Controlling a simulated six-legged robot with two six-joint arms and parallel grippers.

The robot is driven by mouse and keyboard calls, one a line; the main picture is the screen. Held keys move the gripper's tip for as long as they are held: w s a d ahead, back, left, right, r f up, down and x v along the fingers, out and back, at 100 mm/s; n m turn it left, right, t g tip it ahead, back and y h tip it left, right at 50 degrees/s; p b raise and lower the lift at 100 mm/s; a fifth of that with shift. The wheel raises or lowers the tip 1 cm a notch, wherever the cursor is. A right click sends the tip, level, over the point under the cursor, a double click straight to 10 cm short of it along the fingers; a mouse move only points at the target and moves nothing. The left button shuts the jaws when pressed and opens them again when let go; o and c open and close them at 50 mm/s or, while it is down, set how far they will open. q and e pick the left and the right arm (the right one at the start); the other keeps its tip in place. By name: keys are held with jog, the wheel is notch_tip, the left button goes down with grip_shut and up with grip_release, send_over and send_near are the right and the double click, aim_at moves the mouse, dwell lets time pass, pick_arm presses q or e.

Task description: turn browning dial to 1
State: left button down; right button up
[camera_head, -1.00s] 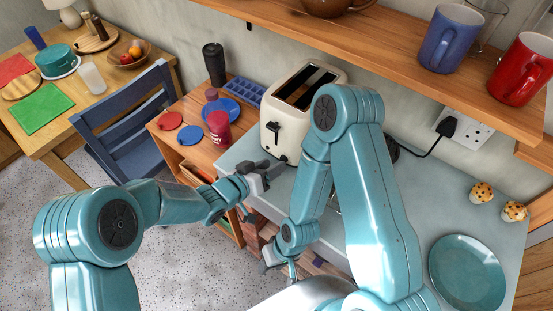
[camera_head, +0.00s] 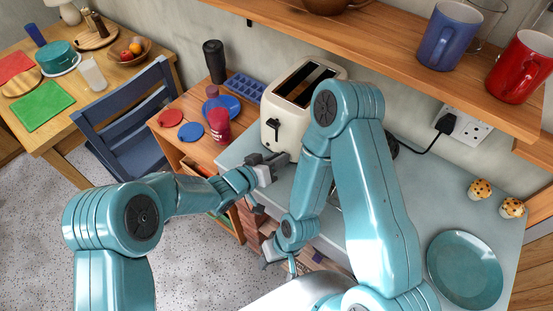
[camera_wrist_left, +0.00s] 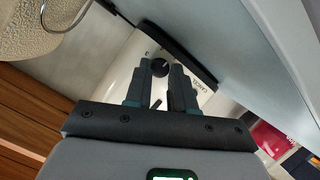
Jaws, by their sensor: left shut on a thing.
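The cream toaster (camera_head: 284,121) stands on the pale blue-grey counter, with two dark slots on top and a black lever (camera_head: 272,129) on its near face. My left gripper (camera_head: 280,162) is at the low part of that face. In the left wrist view, the black browning dial (camera_wrist_left: 160,67) sits between the fingertips of my left gripper (camera_wrist_left: 161,72), which is shut on it. The dial's scale marks are too small to read. My right gripper (camera_head: 280,262) hangs low at the counter's front edge, away from the toaster; its jaw opening is unclear.
A red cup (camera_head: 219,124) and blue plate (camera_head: 232,105) are on the wooden unit left of the toaster. A wooden shelf (camera_head: 400,62) with mugs hangs above. A teal plate (camera_head: 464,270) and two muffins are at the right. My right arm crosses before the counter.

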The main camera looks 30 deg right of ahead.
pick_arm(q)
jog(key=n, duration=0.1)
jog(key=n+g+h, duration=0.1)
jog(key=shift+w+f+n, duration=0.1)
jog(key=shift+w+n, duration=0.1)
jog(key=shift+n, duration=0.2)
jog(key=shift+a+f+n+g+h+b, duration=0.1)
jog(key=shift+n+g+h+b, duration=0.2)
jog(key=shift+n+g+b, duration=0.45)
jog(key=shift+n, duration=0.35)
jog(key=c, duration=1)
grip_release()
jog(key=shift+o, duration=0.2)
jog(key=b+v, duration=0.2)
jog(key=v, duration=1.4)
jog(key=shift+a, duration=0.2)
